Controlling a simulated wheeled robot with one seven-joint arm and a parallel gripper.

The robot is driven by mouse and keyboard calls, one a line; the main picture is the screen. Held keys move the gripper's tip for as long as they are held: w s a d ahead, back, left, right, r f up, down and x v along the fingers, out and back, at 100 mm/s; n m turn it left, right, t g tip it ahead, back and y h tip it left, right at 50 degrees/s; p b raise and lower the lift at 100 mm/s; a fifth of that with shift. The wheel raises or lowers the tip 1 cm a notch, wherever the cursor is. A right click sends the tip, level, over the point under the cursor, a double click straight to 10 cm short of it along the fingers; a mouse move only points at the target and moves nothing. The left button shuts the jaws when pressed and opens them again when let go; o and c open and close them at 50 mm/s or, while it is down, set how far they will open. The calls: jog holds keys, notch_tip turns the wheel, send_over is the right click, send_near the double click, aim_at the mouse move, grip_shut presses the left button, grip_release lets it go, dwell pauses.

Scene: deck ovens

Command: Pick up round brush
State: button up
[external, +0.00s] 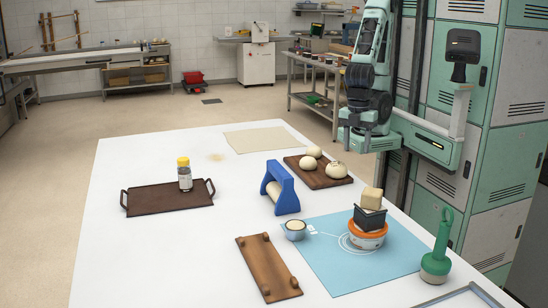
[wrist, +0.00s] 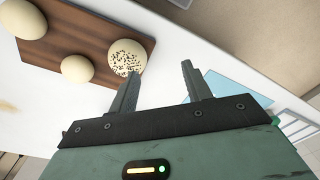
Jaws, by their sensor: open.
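A green upright tool (external: 437,248) with a looped handle and a wide round base stands at the table's right edge, beside the blue mat; it looks like the round brush, though bristles cannot be made out. It does not show clearly in the wrist view. My gripper (external: 367,143) is raised over the far right side of the table, well behind and to the left of the green tool. In the wrist view my gripper (wrist: 160,70) has its two fingers apart with nothing between them.
Dough balls lie on a brown board (external: 319,181) near my gripper. A blue-framed roller (external: 281,190), a blue mat (external: 345,275) with a stacked orange-rimmed tub (external: 367,238), a wooden pegged board (external: 268,268) and a dark tray (external: 155,199) occupy the table. Green lockers (external: 513,130) stand at the right.

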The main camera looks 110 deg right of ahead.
jog(key=w+a+n+t+y+b, duration=0.1)
jog(key=w+a+n+t+y, duration=0.15)
jog(key=w+a, duration=0.75)
notch_tip(320, 180, up, 5)
jog(key=n+g+y+b, duration=0.15)
jog(key=n+y, duration=0.55)
jog(key=y, duration=0.8)
send_over(445, 230)
jog(key=s+d, duration=0.1)
jog(key=d, duration=0.3)
jog(key=f, duration=0.7)
jog(key=shift+s+a+f, duration=0.1)
jog(key=shift+a, duration=0.1)
jog(key=shift+a+r, duration=0.2)
jog(key=shift+a, duration=1.25)
grip_shut()
